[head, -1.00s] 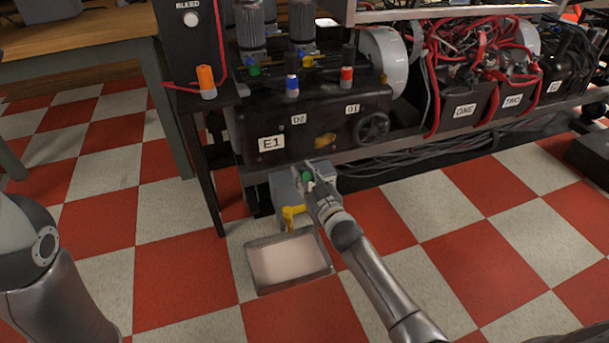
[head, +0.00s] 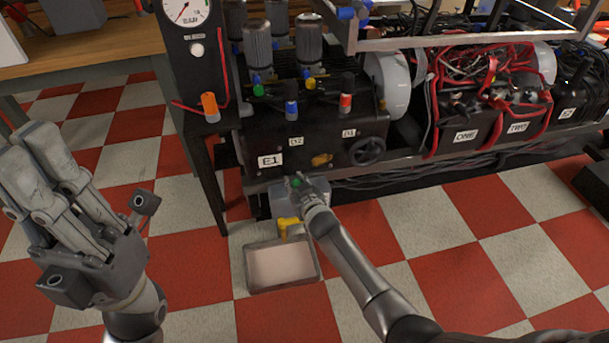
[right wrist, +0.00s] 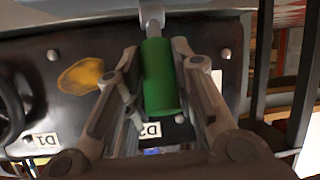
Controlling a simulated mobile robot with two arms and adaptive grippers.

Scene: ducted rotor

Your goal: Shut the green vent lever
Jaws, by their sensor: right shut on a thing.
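The green lever handle (right wrist: 160,75) lies between the fingers of my right gripper (right wrist: 158,90) in the right wrist view, with a metal stem at its top end. In the head view my right gripper (head: 300,186) is shut on this green handle (head: 297,182), at the grey box (head: 283,205) under the front edge of the black machine. The fingers hide much of the handle there. My left gripper (head: 28,150) is raised at the left, away from the lever, fingers pointing up; its opening is unclear.
A yellow tap (head: 287,226) sits on the grey box above a shallow metal tray (head: 283,288). A dark gauge stand (head: 190,60) is at left.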

